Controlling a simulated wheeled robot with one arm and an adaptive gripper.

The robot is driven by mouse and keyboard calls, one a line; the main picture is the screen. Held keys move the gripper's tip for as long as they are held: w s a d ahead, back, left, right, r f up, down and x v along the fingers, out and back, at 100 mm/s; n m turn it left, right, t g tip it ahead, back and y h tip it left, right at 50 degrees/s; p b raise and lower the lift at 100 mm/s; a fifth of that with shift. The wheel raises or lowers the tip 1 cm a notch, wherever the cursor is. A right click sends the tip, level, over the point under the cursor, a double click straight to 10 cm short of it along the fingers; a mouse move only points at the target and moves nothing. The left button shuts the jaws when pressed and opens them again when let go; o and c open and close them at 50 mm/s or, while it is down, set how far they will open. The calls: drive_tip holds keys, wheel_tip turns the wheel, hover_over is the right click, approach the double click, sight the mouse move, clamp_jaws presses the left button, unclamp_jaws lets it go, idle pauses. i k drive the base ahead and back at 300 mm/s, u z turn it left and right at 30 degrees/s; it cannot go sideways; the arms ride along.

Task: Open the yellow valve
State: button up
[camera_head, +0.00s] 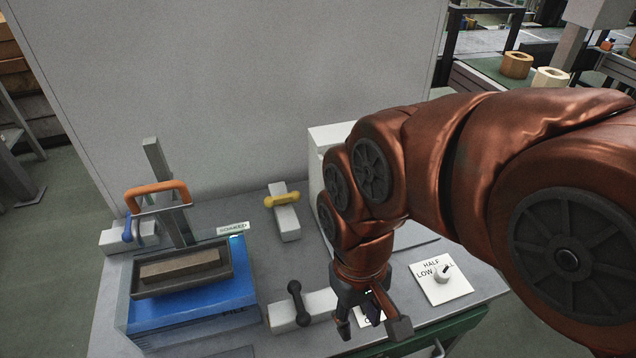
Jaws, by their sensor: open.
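The yellow valve (281,199) is a short yellow handle lying across the top of a white block (286,224), in the middle of the grey bench toward the back panel. My gripper (372,328) hangs from the copper-coloured arm, pointing down, with its fingers apart and nothing between them. It is over the front right part of the bench, to the right of and nearer than the yellow valve, and apart from it. The valve is in plain view.
A black handle on a white block (318,303) stands just left of my gripper. A knob plate (445,279) lies to the right. A blue press (190,300) with a brick in a tray, an orange handle (156,197) and a blue handle (128,229) stand left. A grey panel (230,90) rises behind.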

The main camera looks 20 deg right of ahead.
sight(295, 196)
drive_tip(key=z, duration=0.05)
drive_tip(key=k, duration=1.3)
drive_tip(key=u, duration=0.45)
drive_tip(key=i, duration=0.85)
drive_tip(key=u, duration=0.6)
